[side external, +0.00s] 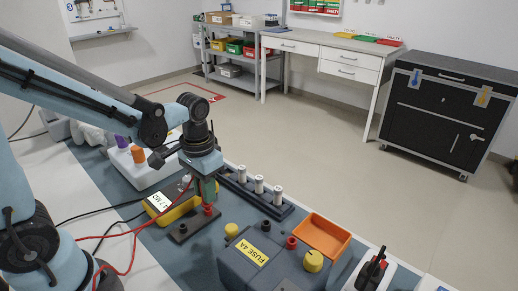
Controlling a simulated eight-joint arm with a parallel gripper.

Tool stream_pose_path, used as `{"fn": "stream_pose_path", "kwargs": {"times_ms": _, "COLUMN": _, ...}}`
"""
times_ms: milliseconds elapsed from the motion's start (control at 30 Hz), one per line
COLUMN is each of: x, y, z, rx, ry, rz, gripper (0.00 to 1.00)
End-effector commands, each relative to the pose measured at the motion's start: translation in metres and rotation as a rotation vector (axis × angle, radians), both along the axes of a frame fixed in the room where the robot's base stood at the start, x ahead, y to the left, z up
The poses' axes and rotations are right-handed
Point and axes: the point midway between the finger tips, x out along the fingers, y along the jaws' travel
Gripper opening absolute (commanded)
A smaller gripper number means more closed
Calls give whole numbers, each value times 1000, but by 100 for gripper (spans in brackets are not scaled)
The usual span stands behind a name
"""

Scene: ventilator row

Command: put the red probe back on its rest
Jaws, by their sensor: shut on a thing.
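My gripper (205,194) points down near the middle of the side external view, shut on a small red thing, which looks like the red probe (208,210). The probe's lower end is at or just above a low dark block (194,225), which may be the rest; I cannot tell whether they touch. A second small red spot (183,228) shows on the block's left part. A yellow meter (166,209) with a lit display lies just left of the gripper. A red lead (132,236) runs left from this area. The fingers hide most of the probe.
A black rack with white cylinders (259,185) stands to the right. A grey fuse box (262,262) with yellow knobs stands in front, beside an orange tray (322,236). A white unit with purple and orange knobs (138,155) is behind left. A switch box (371,272) stands front right.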

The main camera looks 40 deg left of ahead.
Motion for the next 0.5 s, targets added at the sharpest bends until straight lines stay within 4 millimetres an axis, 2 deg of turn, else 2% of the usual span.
{"fn": "stream_pose_path", "kwargs": {"times_ms": 333, "x": 0, "y": 0, "z": 0, "rx": 0, "ry": -1, "rz": 0, "gripper": 0}}
{"fn": "stream_pose_path", "kwargs": {"times_ms": 367, "x": 0, "y": 0, "z": 0, "rx": 0, "ry": -1, "rz": 0, "gripper": 25}}
{"fn": "stream_pose_path", "kwargs": {"times_ms": 500, "x": 0, "y": 0, "z": 0, "rx": 0, "ry": -1, "rz": 0, "gripper": 47}}
